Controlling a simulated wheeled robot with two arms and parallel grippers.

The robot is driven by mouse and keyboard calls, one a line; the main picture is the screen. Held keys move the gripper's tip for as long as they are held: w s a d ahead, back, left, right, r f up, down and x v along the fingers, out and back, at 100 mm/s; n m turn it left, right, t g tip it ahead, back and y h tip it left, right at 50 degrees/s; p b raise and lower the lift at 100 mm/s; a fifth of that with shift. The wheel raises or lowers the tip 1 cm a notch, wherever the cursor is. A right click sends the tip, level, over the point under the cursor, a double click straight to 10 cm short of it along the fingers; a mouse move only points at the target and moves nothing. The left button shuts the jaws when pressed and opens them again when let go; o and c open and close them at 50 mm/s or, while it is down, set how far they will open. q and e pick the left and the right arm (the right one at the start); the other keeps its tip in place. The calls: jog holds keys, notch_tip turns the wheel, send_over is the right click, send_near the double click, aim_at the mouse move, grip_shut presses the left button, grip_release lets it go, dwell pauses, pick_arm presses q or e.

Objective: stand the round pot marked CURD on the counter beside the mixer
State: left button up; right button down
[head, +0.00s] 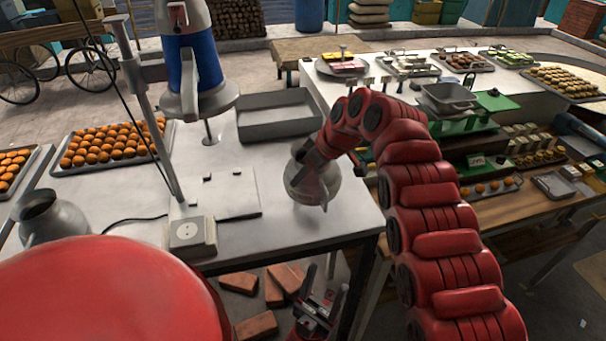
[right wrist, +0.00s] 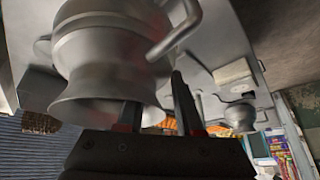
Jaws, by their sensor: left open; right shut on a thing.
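A round grey metal pot (head: 318,188) is at the right end of the steel counter (head: 270,240). No CURD lettering is readable on it. My right gripper (head: 308,165) is shut on this pot from above. In the right wrist view the pot (right wrist: 105,50) fills the upper left, and its flared rim is at the fingers (right wrist: 155,112). Whether its base touches the counter is unclear. The blue and grey mixer (head: 195,65) stands to its left, with a white control box (head: 190,233). My left gripper (head: 322,300) is open and empty, low in front of the counter edge.
An empty grey tray (head: 280,130) lies behind the pot. A metal jug (head: 55,215) and a tray of orange sweets (head: 110,145) are at the left. Bricks (head: 255,328) lie under the counter.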

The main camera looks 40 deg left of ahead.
aim_at(303, 185)
jog(key=shift+w+f+p, duration=0.1)
jog(key=shift+f+p, duration=1.15)
jog(key=shift+f, duration=0.35)
jog(key=shift+f+b, duration=0.25)
jog(key=shift+b, duration=0.05)
jog(key=c, duration=0.5)
grip_release()
jog(key=shift+c, duration=0.2)
jog(key=shift+r+p, duration=0.2)
jog(key=shift+p, duration=0.1)
jog(key=b+v, duration=0.3)
jog(key=shift+d+r, duration=0.1)
jog(key=shift+d, duration=0.15)
jog(key=b+v, duration=0.3)
jog(key=v, duration=0.5)
jog(key=shift+r, duration=0.25)
